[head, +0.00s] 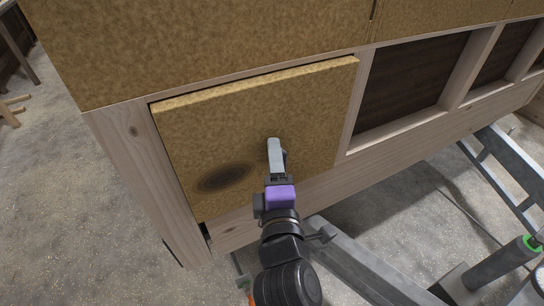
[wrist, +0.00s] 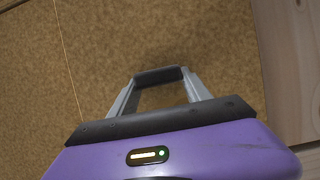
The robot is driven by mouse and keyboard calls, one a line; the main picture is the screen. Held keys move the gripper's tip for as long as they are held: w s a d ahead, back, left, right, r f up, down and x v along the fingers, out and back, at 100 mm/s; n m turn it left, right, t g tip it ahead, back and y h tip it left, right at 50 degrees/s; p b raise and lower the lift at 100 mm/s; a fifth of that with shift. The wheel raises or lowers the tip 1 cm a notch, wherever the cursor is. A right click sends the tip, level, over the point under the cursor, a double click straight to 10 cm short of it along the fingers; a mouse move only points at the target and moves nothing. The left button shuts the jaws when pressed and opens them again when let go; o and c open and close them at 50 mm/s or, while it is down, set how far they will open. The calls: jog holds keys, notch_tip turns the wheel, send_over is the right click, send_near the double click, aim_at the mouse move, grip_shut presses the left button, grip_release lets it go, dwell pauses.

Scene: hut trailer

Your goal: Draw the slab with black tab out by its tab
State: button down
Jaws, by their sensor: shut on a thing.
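The tan, fibrous slab (head: 215,125) sits in the lower left bay of the wooden frame, with a dark oval mark low on its face. Its top edge shows, and a dark gap runs along its left side. In the wrist view the slab (wrist: 200,40) fills most of the background. My gripper (head: 274,143) is at the slab's face, right of the mark. In the wrist view my gripper (wrist: 158,82) is shut on the black tab (wrist: 158,75), which spans between its grey fingertips. In the head view the fingers hide the tab.
Pale wooden frame members (head: 125,150) border the slab. Open dark bays (head: 412,75) lie to the right, and more tan slabs (head: 200,40) are above. Grey metal beams (head: 360,265) stand below at the right. The floor at left is mostly clear.

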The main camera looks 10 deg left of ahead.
jog(key=shift+s+d+r+p, duration=0.1)
jog(key=shift+s+d+p, duration=0.15)
jog(key=shift+s+d, duration=0.35)
jog(key=shift+s+d+f+p, duration=0.1)
jog(key=shift+s+d+p, duration=0.2)
jog(key=shift+s, duration=0.45)
jog(key=shift+s+d+r+p, duration=0.1)
jog(key=shift+s+d+p, duration=0.1)
jog(key=shift+s+d, duration=0.45)
jog(key=shift+s+a, duration=0.1)
jog(key=shift+s+d+p, duration=0.2)
jog(key=shift+s+d, duration=0.35)
jog(key=shift+s, duration=0.25)
jog(key=shift+s+d+p, duration=0.15)
jog(key=shift+s+d, duration=0.4)
jog(key=shift+s, duration=0.3)
jog(key=shift+s+d+p, duration=0.2)
jog(key=shift+s+d, duration=0.35)
jog(key=shift+s, duration=0.25)
